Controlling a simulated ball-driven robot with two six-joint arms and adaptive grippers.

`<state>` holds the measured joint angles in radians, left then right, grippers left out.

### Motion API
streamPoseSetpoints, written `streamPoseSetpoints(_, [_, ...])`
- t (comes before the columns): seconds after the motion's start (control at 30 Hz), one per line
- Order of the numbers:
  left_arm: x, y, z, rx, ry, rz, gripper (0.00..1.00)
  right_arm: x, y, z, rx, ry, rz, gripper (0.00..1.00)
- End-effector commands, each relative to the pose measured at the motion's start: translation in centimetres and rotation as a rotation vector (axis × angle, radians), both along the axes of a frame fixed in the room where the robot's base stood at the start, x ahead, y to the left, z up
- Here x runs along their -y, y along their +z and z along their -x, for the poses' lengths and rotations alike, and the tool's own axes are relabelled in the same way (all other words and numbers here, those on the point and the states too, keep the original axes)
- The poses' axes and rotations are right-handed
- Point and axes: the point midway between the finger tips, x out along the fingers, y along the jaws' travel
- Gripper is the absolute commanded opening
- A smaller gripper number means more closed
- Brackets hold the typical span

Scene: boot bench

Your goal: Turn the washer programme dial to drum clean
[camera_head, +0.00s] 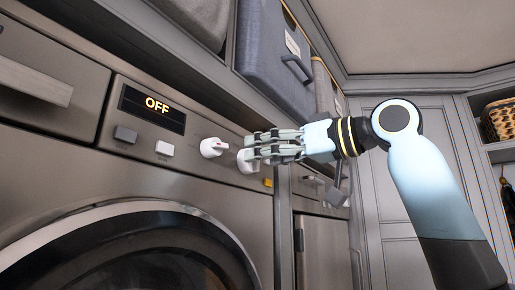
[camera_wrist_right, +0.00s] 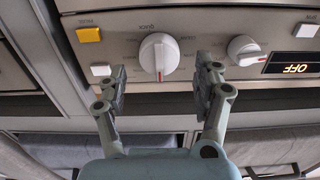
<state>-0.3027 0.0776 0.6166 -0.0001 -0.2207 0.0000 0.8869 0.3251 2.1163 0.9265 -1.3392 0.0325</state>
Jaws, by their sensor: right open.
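The washer front (camera_head: 190,180) carries two white dials. The larger dial (camera_wrist_right: 159,54), ringed by printed labels too small to read surely, has a red mark pointing to the bottom of the right wrist view. It shows partly behind my fingers in the head view (camera_head: 247,166). The other dial (camera_wrist_right: 243,49) sits nearer the display and also shows in the head view (camera_head: 212,147). The display (camera_head: 152,108) reads OFF. My right gripper (camera_wrist_right: 161,82) is open and empty, its fingers just short of the larger dial, one to each side. My left gripper is out of view.
A yellow button (camera_wrist_right: 89,35) and a white button (camera_wrist_right: 101,70) lie beside the larger dial. A dark button (camera_head: 125,134) and a white button (camera_head: 164,148) are below the display. Above, a shelf holds a grey fabric bin (camera_head: 270,45). The round door (camera_head: 120,225) is below.

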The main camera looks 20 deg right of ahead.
Motion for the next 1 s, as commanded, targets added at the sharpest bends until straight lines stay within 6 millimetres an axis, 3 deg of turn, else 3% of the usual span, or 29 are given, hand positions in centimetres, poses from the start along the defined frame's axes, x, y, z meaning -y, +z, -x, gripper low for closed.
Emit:
streamPoseSetpoints(0.2, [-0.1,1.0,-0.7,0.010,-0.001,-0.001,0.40,-1.4,0.1,-1.8,-0.001,0.001,-0.002,0.68])
streamPoseSetpoints(0.53, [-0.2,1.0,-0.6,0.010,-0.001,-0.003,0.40,-1.6,-0.1,-2.1,0.000,-0.001,0.001,0.68])
streamPoseSetpoints(0.93, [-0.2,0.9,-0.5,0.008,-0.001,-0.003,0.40,-1.6,-0.1,-2.1,-0.001,-0.001,0.001,0.17])
streamPoseSetpoints(1.0, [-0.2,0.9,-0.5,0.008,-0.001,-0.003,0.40,-1.6,-0.1,-2.1,0.000,-0.001,0.001,0.14])
